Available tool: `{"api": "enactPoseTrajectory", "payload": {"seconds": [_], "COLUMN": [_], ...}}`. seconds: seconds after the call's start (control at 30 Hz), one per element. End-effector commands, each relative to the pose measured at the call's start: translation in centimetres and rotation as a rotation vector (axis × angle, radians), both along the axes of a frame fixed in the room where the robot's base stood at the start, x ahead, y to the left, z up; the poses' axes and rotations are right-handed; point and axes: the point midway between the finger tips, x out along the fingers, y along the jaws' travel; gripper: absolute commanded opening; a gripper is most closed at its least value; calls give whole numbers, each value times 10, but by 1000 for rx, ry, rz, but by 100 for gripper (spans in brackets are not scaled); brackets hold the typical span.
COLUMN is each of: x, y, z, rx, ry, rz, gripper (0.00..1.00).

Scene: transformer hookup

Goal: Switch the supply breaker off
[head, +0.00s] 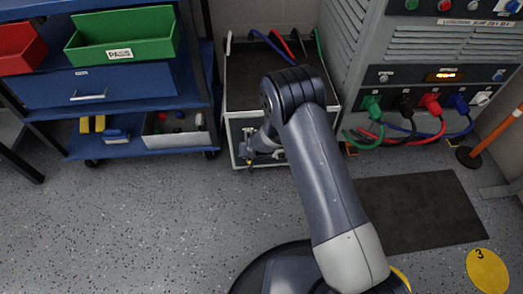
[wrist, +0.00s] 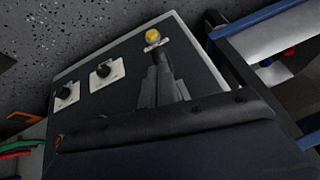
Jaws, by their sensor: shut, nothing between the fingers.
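A grey cabinet (head: 232,128) stands on the floor at the back, and my arm hides part of its front. In the wrist view its dark front panel (wrist: 85,118) carries two black rotary switches on white plates, a left one (wrist: 67,93) and a middle one (wrist: 103,71). A yellow round piece (wrist: 152,36) with a pale crossbar shows at the right end of this row. My gripper (wrist: 158,58) is shut and empty, its tips at or just in front of the yellow piece; contact cannot be told. My gripper (head: 250,158) also shows before the cabinet in the head view. No switch labels are readable.
A blue shelf (head: 95,88) with a green bin (head: 125,35) stands left of the cabinet. A grey transformer unit (head: 435,50) with coloured plugs and cables (head: 430,103) stands right. A dark mat (head: 420,210) lies on the open floor; an orange post (head: 495,132) stands at far right.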

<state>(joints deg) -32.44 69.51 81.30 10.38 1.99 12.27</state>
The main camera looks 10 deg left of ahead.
Motion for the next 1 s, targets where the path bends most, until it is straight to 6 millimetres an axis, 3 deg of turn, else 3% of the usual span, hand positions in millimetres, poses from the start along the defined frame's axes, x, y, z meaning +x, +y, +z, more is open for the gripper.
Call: {"api": "enactPoseTrajectory", "payload": {"seconds": [0.5, 1.0], "x": [-1, -1], "y": [5, 5], "z": [-28, -37], "rx": [35, 34], "ry": [-111, -108], "rz": [1, 0], "gripper": [0, 0]}}
